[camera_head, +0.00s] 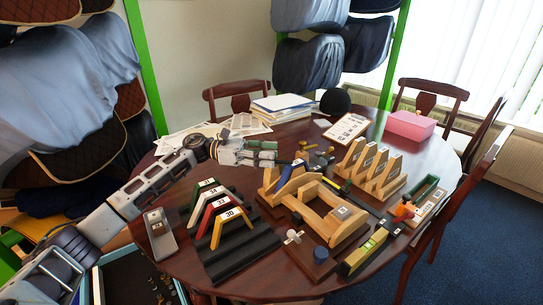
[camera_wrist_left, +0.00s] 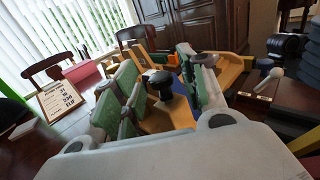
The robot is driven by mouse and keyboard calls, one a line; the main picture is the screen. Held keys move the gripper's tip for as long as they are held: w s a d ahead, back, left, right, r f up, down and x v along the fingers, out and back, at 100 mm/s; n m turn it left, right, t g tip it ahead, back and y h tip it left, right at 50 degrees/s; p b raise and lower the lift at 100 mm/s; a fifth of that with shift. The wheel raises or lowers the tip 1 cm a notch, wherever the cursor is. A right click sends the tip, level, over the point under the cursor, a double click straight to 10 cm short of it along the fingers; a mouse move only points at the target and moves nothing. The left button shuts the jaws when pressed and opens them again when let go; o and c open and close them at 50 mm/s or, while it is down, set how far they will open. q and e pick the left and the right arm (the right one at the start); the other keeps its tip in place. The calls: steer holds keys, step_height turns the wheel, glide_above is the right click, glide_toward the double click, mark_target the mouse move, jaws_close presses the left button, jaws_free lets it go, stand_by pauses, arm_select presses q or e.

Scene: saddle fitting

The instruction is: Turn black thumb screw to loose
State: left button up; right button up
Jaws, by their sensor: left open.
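The black thumb screw (camera_wrist_left: 160,82) shows in the left wrist view as a round dark knob on a short stem, standing on a light wooden part (camera_wrist_left: 168,115). My left gripper (camera_wrist_left: 158,70) is open, with its green-padded fingers on either side of the knob; I cannot tell whether either touches it. In the head view my left gripper (camera_head: 268,154) reaches in from the left at the back end of the wooden saddle frame (camera_head: 320,205). The screw cannot be made out there. My right gripper is not in view.
A rack of numbered coloured gauges (camera_head: 225,213) stands left of the frame, with a grey device (camera_head: 160,235) beside it. Upright wooden pieces (camera_head: 365,168) stand to the right. A pink box (camera_head: 411,125), a price card (camera_head: 346,128) and papers (camera_head: 282,105) lie farther back.

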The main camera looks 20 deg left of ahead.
arm_select(q)
steer(key=shift+w+d, duration=0.1)
steer(key=shift+d, duration=0.65)
jaws_close()
